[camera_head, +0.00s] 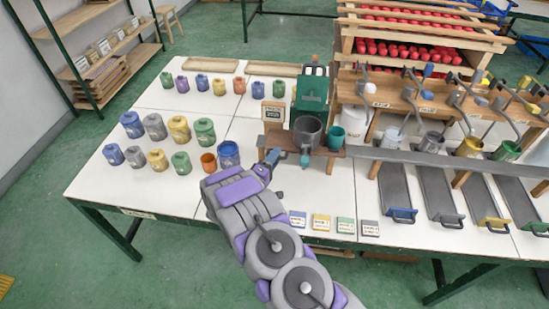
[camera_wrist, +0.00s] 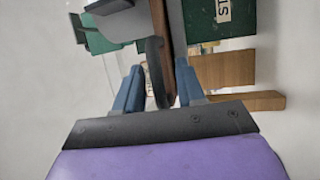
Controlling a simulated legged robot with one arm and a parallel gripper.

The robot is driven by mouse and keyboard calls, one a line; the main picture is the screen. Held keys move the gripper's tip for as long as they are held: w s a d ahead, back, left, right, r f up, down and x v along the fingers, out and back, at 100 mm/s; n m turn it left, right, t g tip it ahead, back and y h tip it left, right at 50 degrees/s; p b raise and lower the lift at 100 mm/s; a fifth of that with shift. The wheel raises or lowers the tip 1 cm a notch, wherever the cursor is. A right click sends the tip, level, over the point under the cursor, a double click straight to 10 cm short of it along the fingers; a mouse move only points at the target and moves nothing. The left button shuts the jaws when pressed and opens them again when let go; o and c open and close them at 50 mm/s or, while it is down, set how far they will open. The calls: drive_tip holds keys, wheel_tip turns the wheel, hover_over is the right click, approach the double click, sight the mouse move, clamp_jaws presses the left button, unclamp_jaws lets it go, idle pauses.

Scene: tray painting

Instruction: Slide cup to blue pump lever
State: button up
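In the wrist view, my two blue fingers (camera_wrist: 158,82) stand on either side of a dark grey curved handle (camera_wrist: 156,66), with narrow gaps showing. The grey surface behind the handle seems to be the cup. A pump lever with a blue knob (camera_head: 428,69) rises over the wooden pump bench at the right. Which pump it belongs to is hard to tell.
A grey rail (camera_head: 440,158) runs right from the ledge, before several small pots. A green machine (camera_head: 311,92) is behind. An orange cup (camera_head: 208,163) and blue jar (camera_head: 229,154) are left of my gripper.

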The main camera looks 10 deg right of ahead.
drive_tip(key=shift+c, duration=0.4)
clamp_jaws()
